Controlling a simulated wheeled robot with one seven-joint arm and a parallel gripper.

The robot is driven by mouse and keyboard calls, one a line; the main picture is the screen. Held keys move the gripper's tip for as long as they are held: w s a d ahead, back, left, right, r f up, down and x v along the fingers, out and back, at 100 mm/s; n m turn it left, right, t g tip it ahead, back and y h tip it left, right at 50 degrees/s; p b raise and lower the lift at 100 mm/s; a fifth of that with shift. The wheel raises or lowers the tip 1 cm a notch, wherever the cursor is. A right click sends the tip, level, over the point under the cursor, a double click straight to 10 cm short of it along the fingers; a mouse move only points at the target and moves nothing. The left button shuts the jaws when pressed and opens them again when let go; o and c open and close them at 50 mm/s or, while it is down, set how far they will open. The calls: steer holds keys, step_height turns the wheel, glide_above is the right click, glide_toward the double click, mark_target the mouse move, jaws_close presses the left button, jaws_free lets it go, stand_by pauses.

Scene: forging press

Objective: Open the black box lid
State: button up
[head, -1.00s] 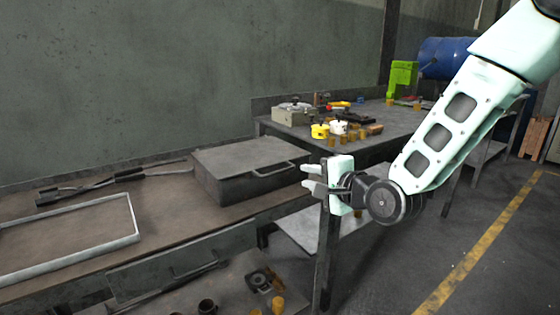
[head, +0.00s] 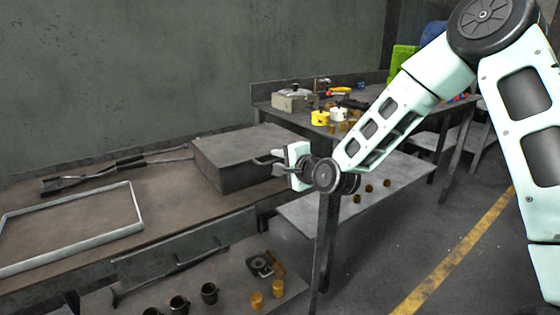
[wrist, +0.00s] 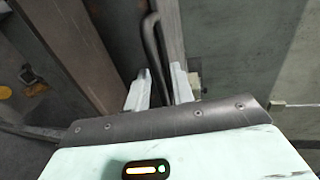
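The black box (head: 222,172) is a dark grey metal box with its lid closed, on the workbench in the head view. Its bar handle is on the front side, mostly hidden behind my gripper in that view. My gripper (head: 276,161) is at the handle, to the right of the box. In the wrist view, my gripper (wrist: 160,92) has its two pale fingers apart, and the dark handle (wrist: 153,45) runs down between them. I cannot tell whether either finger touches it.
A metal frame (head: 70,222) and long tongs (head: 115,170) lie left of the box on the workbench (head: 165,205). A second table behind holds a grey case (head: 294,101) and yellow cups (head: 320,117). The bench drawer (head: 185,250) is below.

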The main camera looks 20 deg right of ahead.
steer(key=shift+c, duration=0.3)
jaws_close()
steer(key=shift+r, duration=0.1)
